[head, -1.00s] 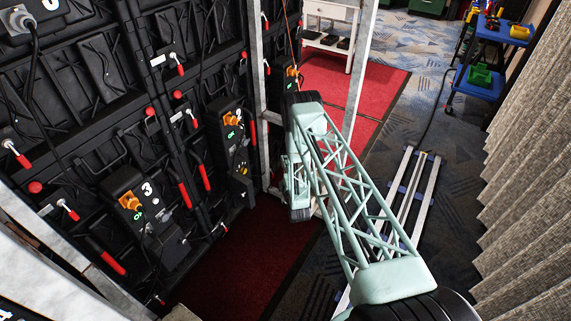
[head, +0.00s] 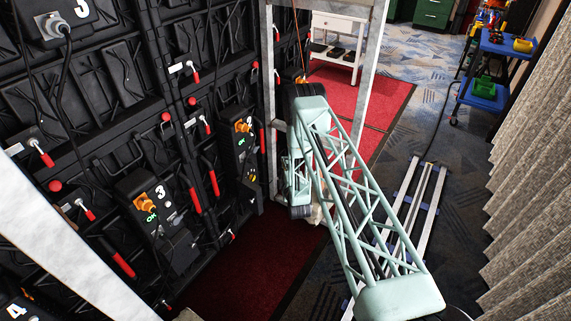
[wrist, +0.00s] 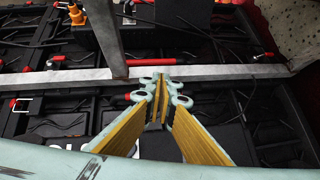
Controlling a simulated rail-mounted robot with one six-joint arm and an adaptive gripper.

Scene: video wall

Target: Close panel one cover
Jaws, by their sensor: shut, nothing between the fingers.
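The wall is made of black panel backs with numbered control boxes. One box (head: 155,215) reads 3, and another box (head: 240,150) stands further along the wall. I cannot make out a panel marked one or its cover; the far boxes are partly hidden by my arm and the metal frame. My gripper (wrist: 162,88) shows in the wrist view with its yellow-padded fingers together at the tips and nothing between them. It is in front of the metal frame's bar and the black panel backs. In the head view my arm hides it.
A pale metal frame post (head: 268,110) stands between my arm and the wall, and its bar (wrist: 215,73) crosses the wrist view. Red handles (head: 194,200) and cables jut from the wall. A blue cart (head: 485,95) and grey curtain (head: 535,180) are at right.

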